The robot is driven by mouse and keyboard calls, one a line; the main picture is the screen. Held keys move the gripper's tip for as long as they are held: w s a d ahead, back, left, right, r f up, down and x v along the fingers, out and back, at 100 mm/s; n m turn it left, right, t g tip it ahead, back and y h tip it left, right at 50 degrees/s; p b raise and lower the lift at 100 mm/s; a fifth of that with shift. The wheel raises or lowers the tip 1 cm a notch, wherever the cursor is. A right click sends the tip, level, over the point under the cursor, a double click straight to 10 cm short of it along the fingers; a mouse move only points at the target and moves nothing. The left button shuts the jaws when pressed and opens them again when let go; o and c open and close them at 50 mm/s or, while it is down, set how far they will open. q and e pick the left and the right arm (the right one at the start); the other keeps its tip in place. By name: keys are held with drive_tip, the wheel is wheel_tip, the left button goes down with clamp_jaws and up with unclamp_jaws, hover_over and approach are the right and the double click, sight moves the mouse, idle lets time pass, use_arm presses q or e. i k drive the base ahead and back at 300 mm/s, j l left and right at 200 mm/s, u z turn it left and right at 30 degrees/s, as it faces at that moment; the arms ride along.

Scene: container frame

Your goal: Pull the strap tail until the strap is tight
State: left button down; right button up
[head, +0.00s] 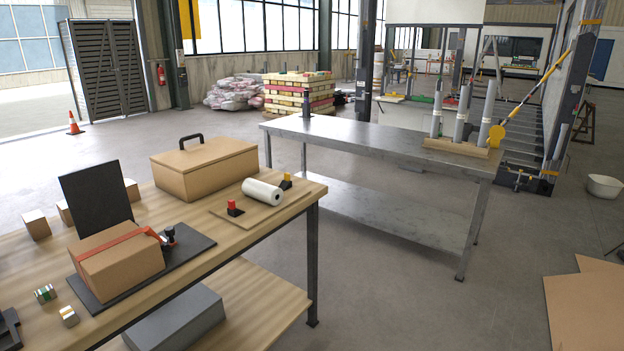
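An orange-red strap (112,244) runs across the top of a brown cardboard box (122,268) and over toward its far right edge. The box sits on a dark mat (185,259) on the wooden table, in front of an upright black panel (96,196). A small dark buckle-like fitting (169,236) with a red-orange piece stands beside the box at the strap's right end. I cannot make out a separate strap tail or tell how tight the strap is. Neither of my grippers shows in the head view.
The wooden table (285,212) also holds a lidded case (205,167), a board with a white roll (262,191) and small blocks. A grey metal table (385,144) with upright cylinders stands behind.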

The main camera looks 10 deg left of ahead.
sight(169, 231)
drive_tip(key=u, duration=1.5)
